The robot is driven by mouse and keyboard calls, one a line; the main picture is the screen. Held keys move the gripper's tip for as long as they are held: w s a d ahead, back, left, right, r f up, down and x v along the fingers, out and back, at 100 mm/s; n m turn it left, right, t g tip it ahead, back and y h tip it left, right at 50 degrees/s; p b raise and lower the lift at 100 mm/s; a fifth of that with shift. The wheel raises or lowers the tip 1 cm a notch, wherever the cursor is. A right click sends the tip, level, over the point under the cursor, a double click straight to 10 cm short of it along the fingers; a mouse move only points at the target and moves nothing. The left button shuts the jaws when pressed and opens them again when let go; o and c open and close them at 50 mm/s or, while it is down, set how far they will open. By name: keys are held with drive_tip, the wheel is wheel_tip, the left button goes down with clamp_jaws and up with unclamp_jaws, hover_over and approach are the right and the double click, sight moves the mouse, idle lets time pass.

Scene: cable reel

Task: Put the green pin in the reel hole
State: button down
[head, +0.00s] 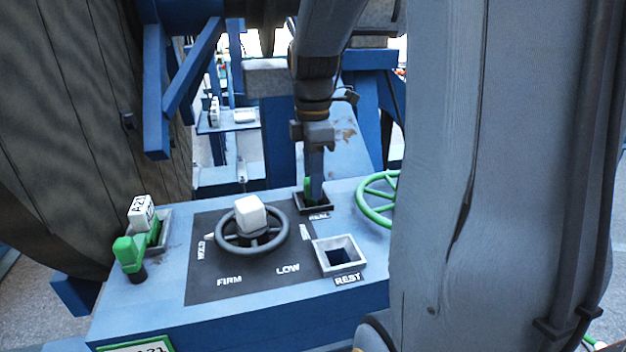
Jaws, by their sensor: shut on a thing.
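The green pin (308,186) is between the fingers of my gripper (314,187), which points straight down and is shut on it. Only a small green part shows beside the near finger; the rest of the pin is hidden. It is at the dark-rimmed reel hole (314,208), whose label in front appears to read REEL. The pin's lower end is hidden, so I cannot tell how deep it sits in the hole.
A square REST socket (338,255) is empty in front. A grey handwheel with a white knob (250,215) stands left of it. A green-topped piece (127,252) and white numbered tag (141,211) are at far left. A green wheel (376,198) is close right.

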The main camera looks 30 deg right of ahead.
drive_tip(key=c, duration=1.3)
unclamp_jaws()
wheel_tip(320, 180, up, 7)
drive_tip(key=shift+r+b, duration=0.1)
drive_tip(key=shift+b, duration=0.6)
drive_tip(key=shift+r, duration=0.35)
